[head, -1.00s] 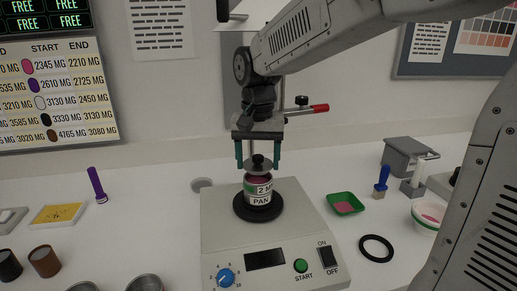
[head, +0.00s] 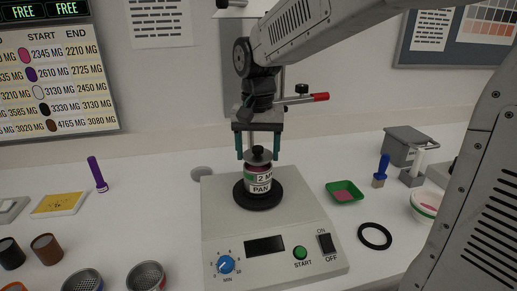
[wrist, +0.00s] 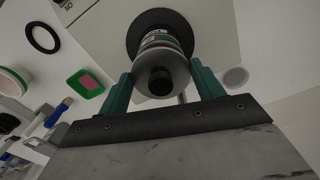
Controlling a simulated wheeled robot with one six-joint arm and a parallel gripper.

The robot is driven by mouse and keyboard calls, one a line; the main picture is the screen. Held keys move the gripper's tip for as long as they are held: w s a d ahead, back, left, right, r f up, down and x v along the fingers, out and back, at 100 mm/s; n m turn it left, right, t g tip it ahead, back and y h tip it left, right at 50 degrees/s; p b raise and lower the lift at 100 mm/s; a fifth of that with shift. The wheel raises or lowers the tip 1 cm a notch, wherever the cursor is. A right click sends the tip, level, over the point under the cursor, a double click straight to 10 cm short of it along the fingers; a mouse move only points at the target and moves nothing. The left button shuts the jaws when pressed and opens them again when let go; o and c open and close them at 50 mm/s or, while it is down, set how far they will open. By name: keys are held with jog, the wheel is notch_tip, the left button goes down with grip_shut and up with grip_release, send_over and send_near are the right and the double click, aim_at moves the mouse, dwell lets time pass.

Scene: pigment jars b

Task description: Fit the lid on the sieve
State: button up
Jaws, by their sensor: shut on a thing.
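The lid (head: 259,159) is a grey disc with a black knob, and my gripper (head: 259,157) is shut on it, one teal finger on each side. It also shows from above in the wrist view (wrist: 152,84). The sieve stack (head: 258,180) stands upright on the round black plate of the shaker, with "2 M" and "PAN" labels. The lid is level over its top. A pink band shows between lid and labels; I cannot tell whether the lid touches the rim. The lid hides most of the sieve's opening in the wrist view.
The shaker (head: 222,225) has a dial, START button and switch. A green tray (head: 345,198), a black ring (head: 375,237) and a blue-handled brush (head: 381,170) lie to the right. Metal cups (head: 146,275) and jars (head: 47,248) stand at front left. A clamp with a red handle (head: 318,97) is behind.

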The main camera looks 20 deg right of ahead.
aim_at(258, 148)
jog(key=shift+f, duration=1.15)
dwell(0.4)
jog(key=o, duration=1.1)
jog(key=shift+r, duration=0.1)
notch_tip(258, 148, up, 8)
jog(key=shift+f, duration=0.15)
